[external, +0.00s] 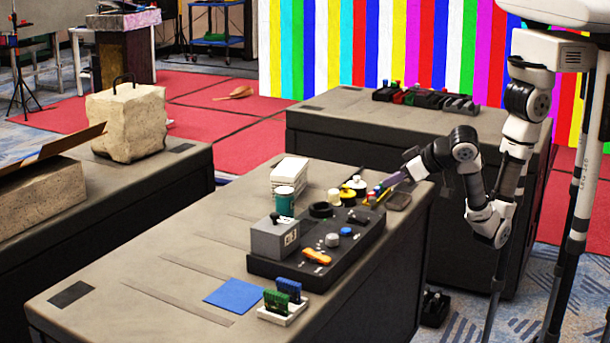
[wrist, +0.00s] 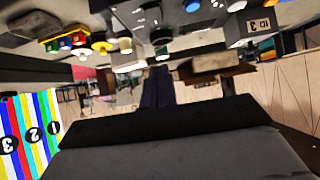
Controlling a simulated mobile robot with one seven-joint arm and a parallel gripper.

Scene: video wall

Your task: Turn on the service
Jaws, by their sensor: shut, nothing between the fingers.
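A black control console (external: 315,243) sits on the near desk. It carries a grey box with a black knob (external: 274,238), an orange lever (external: 317,257), a blue button (external: 346,232), a grey round knob (external: 333,240) and a dark ring (external: 320,210). I cannot tell which control is for the service. My gripper (external: 381,192) is shut and empty, beside small coloured pieces at the console's far right end. Its dark fingers (wrist: 158,88) also show in the wrist view, where the picture is upside down and the controls hang along the top. Contact is not clear.
A green cup (external: 284,200) and white stack (external: 289,174) stand behind the console. A blue sheet (external: 233,296) and a white holder with green and blue cards (external: 282,311) lie in front. A grey tray (external: 397,201) is near my gripper. The desk's left is mostly clear.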

